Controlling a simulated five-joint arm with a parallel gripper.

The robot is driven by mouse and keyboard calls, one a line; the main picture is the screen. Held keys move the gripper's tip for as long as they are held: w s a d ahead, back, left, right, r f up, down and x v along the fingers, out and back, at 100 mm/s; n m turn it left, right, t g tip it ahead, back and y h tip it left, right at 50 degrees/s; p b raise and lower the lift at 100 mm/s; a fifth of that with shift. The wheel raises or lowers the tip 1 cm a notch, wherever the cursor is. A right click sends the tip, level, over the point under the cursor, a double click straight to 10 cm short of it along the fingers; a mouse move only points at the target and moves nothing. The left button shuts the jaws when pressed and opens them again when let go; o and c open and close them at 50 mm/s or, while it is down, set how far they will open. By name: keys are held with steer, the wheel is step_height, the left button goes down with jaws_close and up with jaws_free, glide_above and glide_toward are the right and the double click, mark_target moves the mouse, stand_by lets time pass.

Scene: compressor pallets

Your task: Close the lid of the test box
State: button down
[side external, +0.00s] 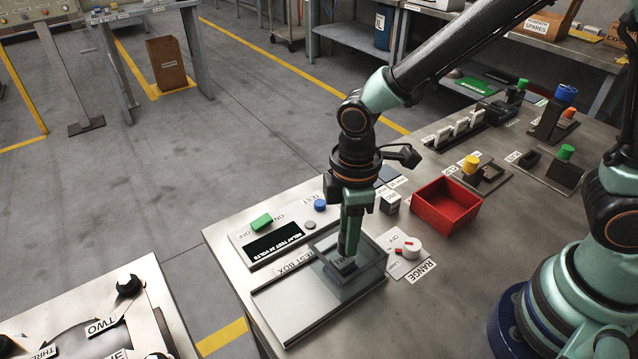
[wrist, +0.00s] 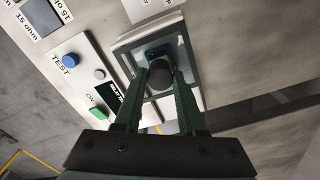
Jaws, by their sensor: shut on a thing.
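The test box (side external: 376,261) stands near the table's front edge, with see-through walls and an open top over its right part. A flat grey panel (side external: 300,306), which looks like its lid, lies to the left of the open part, clear of my gripper. My gripper (side external: 346,258) points down into the open box. In the wrist view its fingers (wrist: 158,82) are shut on a small dark block (wrist: 157,72) inside the box walls. The block's lower end is hidden, so I cannot tell whether it is seated.
A test panel with a green button (side external: 262,222), a blue button (side external: 320,205) and a dark display (side external: 274,245) lies behind the box. A range knob (side external: 412,248) stands close on the right. A red bin (side external: 446,205) is farther right.

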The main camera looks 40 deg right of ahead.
steer(key=shift+w+d+r, duration=0.1)
steer(key=shift+d, duration=0.1)
steer(key=c, duration=0.5)
jaws_free()
step_height(320, 180, up, 12)
steer(key=s+d+r+m+t, duration=0.1)
steer(key=d+r+m+t, duration=0.1)
steer(key=d+m, duration=0.4)
steer(key=d+r+m+t, duration=0.2)
steer(key=d+m, duration=0.4)
steer(key=d, duration=0.4)
steer(key=shift+s+d+r+m+t, duration=0.15)
steer(key=shift+s+d+m+t, duration=0.2)
steer(key=shift+t, duration=0.45)
